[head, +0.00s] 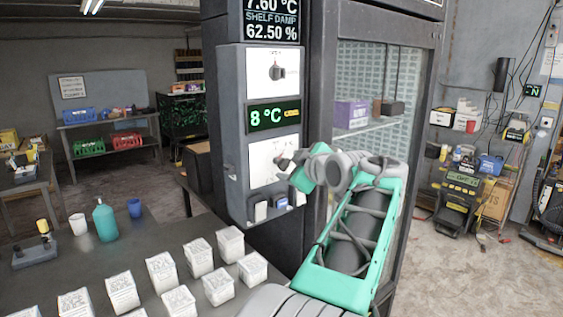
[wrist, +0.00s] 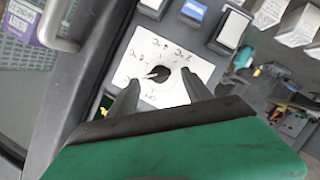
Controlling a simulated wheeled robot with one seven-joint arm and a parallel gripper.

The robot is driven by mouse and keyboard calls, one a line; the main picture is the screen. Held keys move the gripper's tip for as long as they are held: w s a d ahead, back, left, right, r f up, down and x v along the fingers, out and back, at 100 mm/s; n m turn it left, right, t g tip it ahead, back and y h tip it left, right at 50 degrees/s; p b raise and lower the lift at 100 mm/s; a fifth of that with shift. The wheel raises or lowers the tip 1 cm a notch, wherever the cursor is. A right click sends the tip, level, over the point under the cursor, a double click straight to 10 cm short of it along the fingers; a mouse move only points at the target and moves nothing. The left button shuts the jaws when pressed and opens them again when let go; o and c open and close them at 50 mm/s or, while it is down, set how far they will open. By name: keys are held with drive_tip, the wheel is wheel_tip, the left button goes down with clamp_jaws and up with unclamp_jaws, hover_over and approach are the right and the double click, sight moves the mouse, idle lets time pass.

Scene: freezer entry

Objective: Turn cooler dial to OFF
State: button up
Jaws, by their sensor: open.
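The dial plate is the lower white plate (head: 262,170) on the grey control panel, partly hidden behind my gripper (head: 284,160) in the head view. In the wrist view the round dark dial (wrist: 161,88) sits on this white plate (wrist: 190,62), with temperature marks around it. A light pointer on the dial points left in the picture, seemingly toward a mark that reads like 8°C. My gripper (wrist: 160,76) is open, with one finger on each side of the dial. I cannot tell whether the fingers touch it. The green display (head: 273,116) above reads 8 °C.
An upper white plate (head: 273,72) with a dark knob is above the display. Rocker switches (head: 261,211) sit below the dial plate. A glass-door cabinet (head: 380,90) stands right of the panel. White tubs (head: 162,272) cover part of the table in front.

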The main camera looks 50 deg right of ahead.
sight(287, 165)
drive_tip(key=p+x, duration=0.1)
drive_tip(key=x, duration=0.3)
drive_tip(key=shift+d, duration=0.15)
drive_tip(key=shift+c, duration=0.6)
drive_tip(key=shift+f, duration=0.1)
clamp_jaws()
